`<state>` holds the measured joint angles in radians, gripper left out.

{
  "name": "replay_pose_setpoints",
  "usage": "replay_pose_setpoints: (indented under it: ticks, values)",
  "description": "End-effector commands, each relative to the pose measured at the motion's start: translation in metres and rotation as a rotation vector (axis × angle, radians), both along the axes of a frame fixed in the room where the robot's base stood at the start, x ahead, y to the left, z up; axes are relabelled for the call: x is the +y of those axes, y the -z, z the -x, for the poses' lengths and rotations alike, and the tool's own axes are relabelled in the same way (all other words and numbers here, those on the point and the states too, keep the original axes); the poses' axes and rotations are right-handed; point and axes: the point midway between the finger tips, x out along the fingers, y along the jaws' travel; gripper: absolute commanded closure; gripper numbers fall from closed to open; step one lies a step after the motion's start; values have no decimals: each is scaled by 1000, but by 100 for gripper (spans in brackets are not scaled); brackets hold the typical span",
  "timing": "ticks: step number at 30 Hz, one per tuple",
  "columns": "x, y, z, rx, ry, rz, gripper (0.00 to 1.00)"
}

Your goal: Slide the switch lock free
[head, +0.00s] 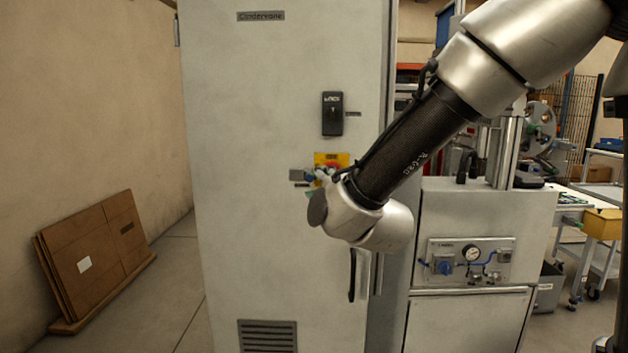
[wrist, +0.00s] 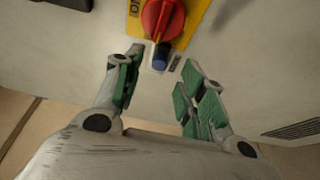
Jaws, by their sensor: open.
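The switch is a red rotary knob (wrist: 163,18) on a yellow plate (wrist: 196,22), fixed to the pale cabinet door. A blue cylindrical piece (wrist: 161,57), apparently the lock, sticks out at the knob's edge. In the head view, the yellow plate (head: 341,159) shows partly behind my wrist. My gripper (wrist: 161,62) is open, its green-padded fingers on either side of the blue piece with a gap at each side. In the head view, my gripper (head: 318,180) is close to the door, its fingers mostly hidden by my wrist.
The tall cabinet (head: 250,120) has a black box (head: 332,114) above the switch, a handle (head: 353,275) below and a vent (head: 267,336) near its bottom. A machine with a gauge panel (head: 470,262) stands to the right. Flat cardboard (head: 95,255) leans on the left wall.

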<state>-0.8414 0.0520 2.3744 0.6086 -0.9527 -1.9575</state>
Motion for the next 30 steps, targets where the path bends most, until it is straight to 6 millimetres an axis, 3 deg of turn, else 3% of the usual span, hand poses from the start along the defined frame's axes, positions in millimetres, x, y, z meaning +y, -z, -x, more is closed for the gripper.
replay_pose_setpoints:
  ticks: [7, 18, 25, 30]
  values:
    - [13, 0, -35, 1, -1, -1, 60]
    - [16, 0, -43, 2, -2, -2, 60]
    - [16, 0, -42, 2, -2, -2, 100]
    - [16, 0, -42, 2, -2, -2, 100]
